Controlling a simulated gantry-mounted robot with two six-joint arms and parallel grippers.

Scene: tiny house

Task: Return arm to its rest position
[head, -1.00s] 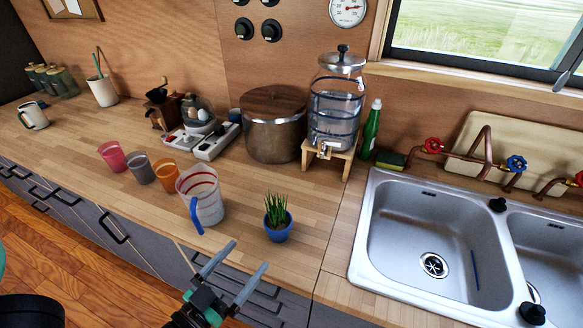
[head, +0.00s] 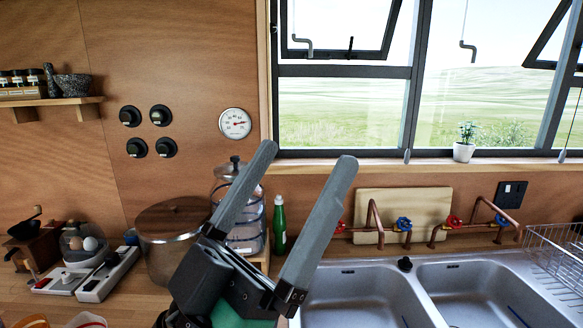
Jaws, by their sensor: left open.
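My left gripper (head: 292,175) is raised in front of the camera in the head view. Its two grey fingers point up and stand apart, with nothing between them. It covers part of the glass water dispenser (head: 245,238) and the counter behind it. My right gripper is not in view.
A metal pot (head: 168,240) with a wooden lid, a green bottle (head: 279,226) and the double sink (head: 365,296) with copper taps line the back counter. An egg cooker (head: 82,247) stands at left. A window (head: 345,110) with a small potted plant (head: 466,141) is behind.

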